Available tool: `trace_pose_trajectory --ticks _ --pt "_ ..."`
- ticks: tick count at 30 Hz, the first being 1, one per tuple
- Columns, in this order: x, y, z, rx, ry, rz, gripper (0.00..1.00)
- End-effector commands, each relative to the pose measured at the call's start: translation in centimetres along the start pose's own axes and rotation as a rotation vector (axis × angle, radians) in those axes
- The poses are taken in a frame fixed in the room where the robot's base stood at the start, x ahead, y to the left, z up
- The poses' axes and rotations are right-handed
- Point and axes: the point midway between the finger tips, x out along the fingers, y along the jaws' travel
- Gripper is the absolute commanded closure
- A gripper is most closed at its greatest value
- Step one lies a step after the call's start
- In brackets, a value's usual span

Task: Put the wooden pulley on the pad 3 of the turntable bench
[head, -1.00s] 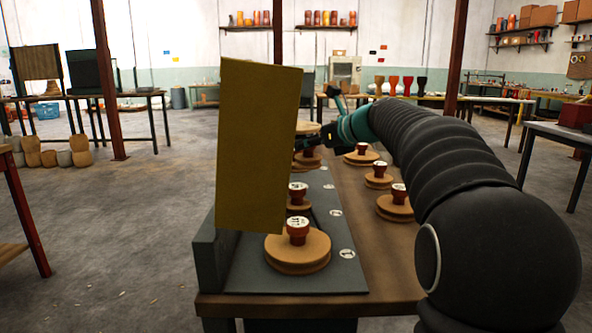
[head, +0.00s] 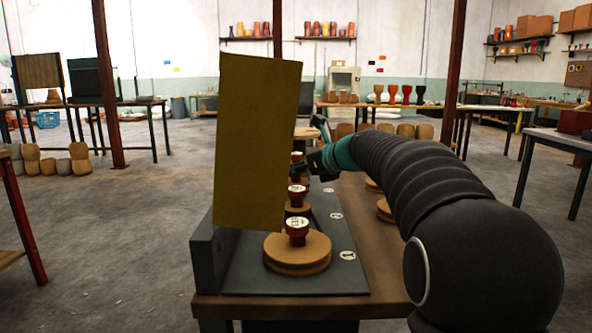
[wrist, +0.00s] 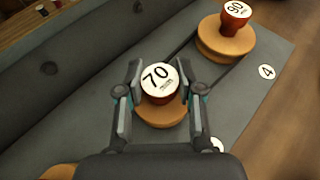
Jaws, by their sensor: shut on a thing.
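My gripper (wrist: 162,95) is shut on the red knob of a wooden pulley (wrist: 163,114) with a white cap marked 70, in the wrist view. The pulley is over the dark grey turntable bench (wrist: 70,110), beside a round label that is mostly hidden by the gripper. I cannot tell whether its base touches the bench. A second pulley (wrist: 226,41) with a cap marked 90 sits by the label 4 (wrist: 267,71). In the head view my gripper (head: 314,165) is over the far part of the bench, and the held pulley is hard to make out.
An upright yellow-brown panel (head: 257,140) blocks part of the head view. A near pulley (head: 297,256) and another behind it stand in the bench row, with round labels on the right. More pulleys (head: 384,210) on the brown tabletop are partly hidden by my arm.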

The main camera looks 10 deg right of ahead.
Motion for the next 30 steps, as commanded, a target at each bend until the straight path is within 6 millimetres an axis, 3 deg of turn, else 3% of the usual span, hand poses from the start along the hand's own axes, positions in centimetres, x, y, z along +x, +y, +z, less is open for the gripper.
trace_pose_trajectory --ticks 1,2,4,5,17,30 --pt "0.1 0.0 -0.2 0.001 0.000 0.000 0.99" --pt "0.1 0.0 -0.2 0.000 0.000 0.000 0.59" --pt "0.1 0.0 -0.1 0.000 0.000 0.000 0.41" --pt "0.1 0.0 -0.1 0.000 0.000 0.000 0.39" --pt "-0.5 0.0 0.2 0.000 0.000 -0.001 0.39" --pt "-8.5 -0.1 0.2 0.001 -0.001 -0.004 0.39"
